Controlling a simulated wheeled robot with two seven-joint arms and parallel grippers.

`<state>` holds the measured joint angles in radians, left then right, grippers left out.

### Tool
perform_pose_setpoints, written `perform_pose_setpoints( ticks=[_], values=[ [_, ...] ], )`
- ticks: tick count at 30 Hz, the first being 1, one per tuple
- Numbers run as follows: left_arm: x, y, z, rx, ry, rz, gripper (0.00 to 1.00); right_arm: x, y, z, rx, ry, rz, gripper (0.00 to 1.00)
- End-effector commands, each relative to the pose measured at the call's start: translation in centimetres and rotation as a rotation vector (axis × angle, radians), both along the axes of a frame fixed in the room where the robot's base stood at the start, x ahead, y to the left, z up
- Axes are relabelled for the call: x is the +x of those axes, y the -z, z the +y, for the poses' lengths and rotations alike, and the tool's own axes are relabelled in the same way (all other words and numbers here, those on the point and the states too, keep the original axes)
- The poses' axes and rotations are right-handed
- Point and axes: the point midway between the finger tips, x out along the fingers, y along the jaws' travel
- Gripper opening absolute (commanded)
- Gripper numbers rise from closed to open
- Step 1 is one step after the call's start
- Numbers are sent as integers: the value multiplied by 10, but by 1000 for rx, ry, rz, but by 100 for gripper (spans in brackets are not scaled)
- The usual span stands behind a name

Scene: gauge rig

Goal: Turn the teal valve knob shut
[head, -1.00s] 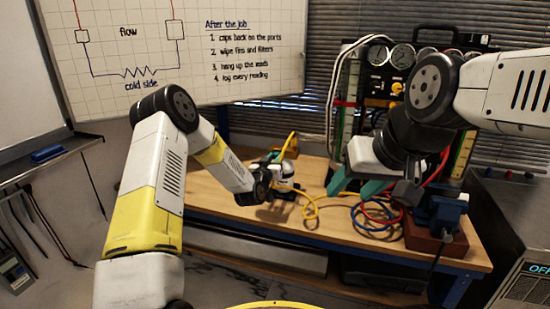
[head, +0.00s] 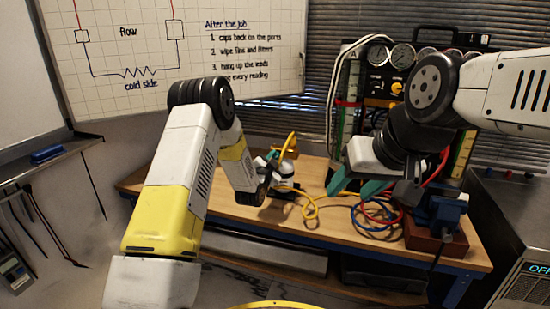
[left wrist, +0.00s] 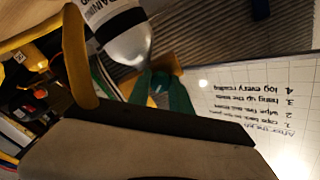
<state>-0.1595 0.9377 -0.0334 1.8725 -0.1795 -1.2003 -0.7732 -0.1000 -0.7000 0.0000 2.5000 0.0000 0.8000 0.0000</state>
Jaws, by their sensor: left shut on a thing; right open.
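A white and grey cylinder (head: 285,174) with a dark lettered band stands on the bench in the head view. It shows close up in the left wrist view (left wrist: 122,32), at the top. My left gripper (head: 269,159) is at the cylinder's top end, its teal fingers closed there; they also show in the left wrist view (left wrist: 160,93). They are shut on the teal valve knob, which is mostly hidden between them and hard to tell from the teal fingers. My right gripper (head: 354,187) is open and empty above the bench, right of the cylinder.
A yellow hose (head: 311,205) runs from beside the cylinder across the wooden bench (head: 240,215). Red and blue hoses (head: 372,215) lie coiled under my right gripper. A gauge panel (head: 385,85) stands behind it. A blue vise (head: 440,212) is at the bench's right.

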Motion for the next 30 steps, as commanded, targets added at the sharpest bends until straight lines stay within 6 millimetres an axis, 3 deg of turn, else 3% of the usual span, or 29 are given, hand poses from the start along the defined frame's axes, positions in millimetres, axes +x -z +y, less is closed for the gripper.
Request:
perform_pose_setpoints(
  ticks=[18, 30],
  values=[
    [0, 0, -1, 513, 1, -165, 0, 0, 0, 0, 0, 0, 0, 52],
    [0, 1, -1, 670, 1, -214, 0, 0, 0, 0, 0, 0, 0, 52]
  ],
)
